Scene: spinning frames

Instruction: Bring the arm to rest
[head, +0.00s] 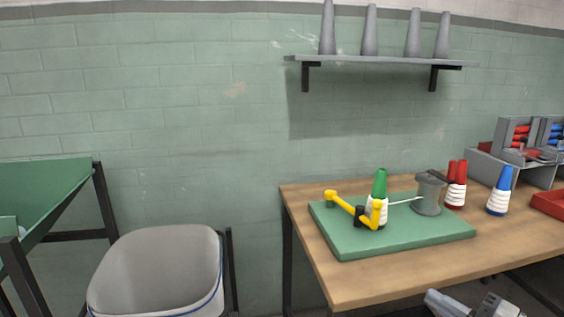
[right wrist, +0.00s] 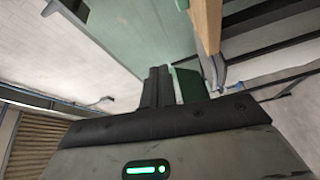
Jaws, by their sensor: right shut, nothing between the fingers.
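My right gripper (right wrist: 158,72) shows in the right wrist view with its two dark fingers together and nothing between them. In the head view, parts of my right arm and gripper (head: 438,298) show at the bottom right, low in front of the wooden table (head: 375,290) and below its top. The gripper is apart from the things on the table. The rest of the right arm is cut off by the picture's lower edge. My left gripper is not in view.
On the table, a green board (head: 345,243) carries a yellow-armed device, a green-topped cone (head: 380,183) and a grey spool (head: 429,195). Red and blue (head: 503,178) cones stand to the right. A grey bin (head: 165,265) stands left of the table. A shelf (head: 380,60) holds grey cones.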

